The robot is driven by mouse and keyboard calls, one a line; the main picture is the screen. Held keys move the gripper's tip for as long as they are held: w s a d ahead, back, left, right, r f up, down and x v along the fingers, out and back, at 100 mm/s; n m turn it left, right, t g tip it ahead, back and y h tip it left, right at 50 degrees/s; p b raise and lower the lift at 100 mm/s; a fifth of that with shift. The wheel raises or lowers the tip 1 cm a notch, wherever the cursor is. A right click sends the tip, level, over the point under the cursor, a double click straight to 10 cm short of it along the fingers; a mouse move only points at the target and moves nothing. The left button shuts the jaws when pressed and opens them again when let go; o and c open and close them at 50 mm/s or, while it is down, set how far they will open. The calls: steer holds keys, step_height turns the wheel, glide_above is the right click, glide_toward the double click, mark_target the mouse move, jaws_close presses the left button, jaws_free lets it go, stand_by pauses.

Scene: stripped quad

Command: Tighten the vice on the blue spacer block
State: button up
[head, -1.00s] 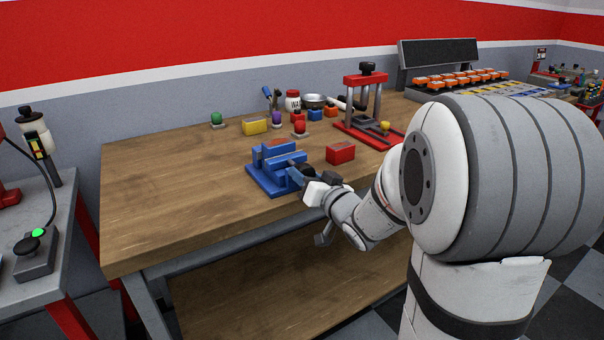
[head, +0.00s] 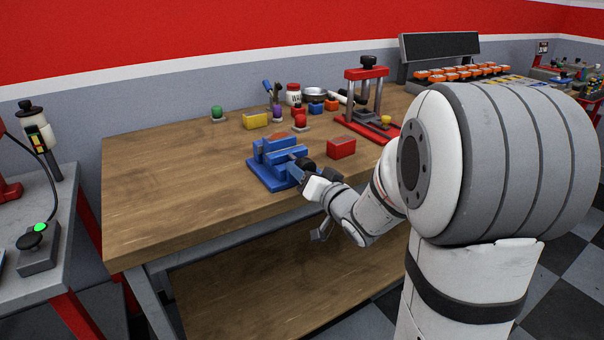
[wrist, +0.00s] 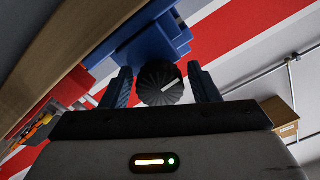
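The blue vice (head: 266,176) stands near the front edge of the wooden bench, and its blue body also shows in the wrist view (wrist: 150,42). The blue spacer block is hard to tell apart from the blue jaws, so I cannot tell how tightly it sits. The vice's black ridged knob (wrist: 158,84) has a white mark pointing to the right and slightly up. My gripper (wrist: 161,84) has a blue finger on each side of the knob, with narrow gaps showing. In the head view my gripper (head: 306,178) is at the vice's front right, its fingers partly hidden.
A red block (head: 341,148) lies close to the right of the vice. A red press (head: 366,100) stands behind it. The bench's left side is clear.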

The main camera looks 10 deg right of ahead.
steer(key=shift+o, duration=0.9)
steer(key=shift+d+r, duration=0.1)
steer(key=shift+r, duration=0.05)
steer(key=v, duration=0.8)
steer(key=shift+w, duration=0.1)
